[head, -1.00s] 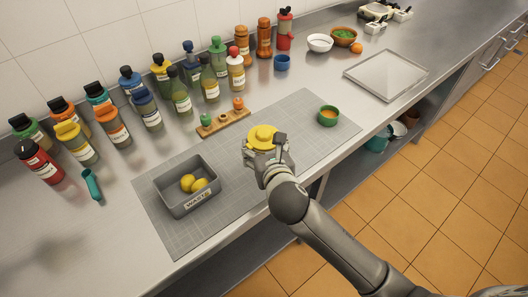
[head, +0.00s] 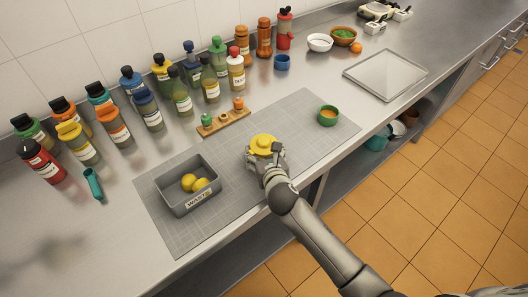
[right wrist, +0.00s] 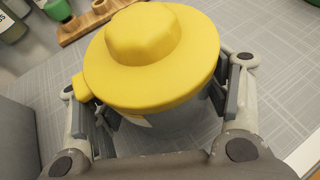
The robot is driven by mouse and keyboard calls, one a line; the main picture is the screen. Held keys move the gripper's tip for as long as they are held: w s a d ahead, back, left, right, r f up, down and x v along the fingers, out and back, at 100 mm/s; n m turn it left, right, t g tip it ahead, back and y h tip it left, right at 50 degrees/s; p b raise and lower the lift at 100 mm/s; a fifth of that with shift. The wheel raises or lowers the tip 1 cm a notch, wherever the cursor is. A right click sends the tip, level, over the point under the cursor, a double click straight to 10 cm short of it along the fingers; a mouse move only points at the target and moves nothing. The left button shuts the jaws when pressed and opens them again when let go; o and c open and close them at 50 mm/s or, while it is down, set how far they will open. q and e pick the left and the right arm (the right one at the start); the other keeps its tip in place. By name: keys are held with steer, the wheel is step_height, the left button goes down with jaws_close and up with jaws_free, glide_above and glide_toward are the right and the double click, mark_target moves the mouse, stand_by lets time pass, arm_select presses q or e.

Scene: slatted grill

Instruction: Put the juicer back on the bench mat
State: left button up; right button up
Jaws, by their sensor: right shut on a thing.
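My left gripper is not in view.
A grey waste bin (head: 171,193) holding yellow fruit (head: 194,183) stands on the mat's left part. A wooden rack (head: 223,124) and several bottles (head: 181,96) line the back. The mat between juicer and green cup is clear.

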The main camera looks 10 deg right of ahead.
steer(key=o, duration=1.4)
steer(key=shift+r, duration=0.1)
steer(key=v, duration=1.2)
steer(key=shift+b, duration=0.35)
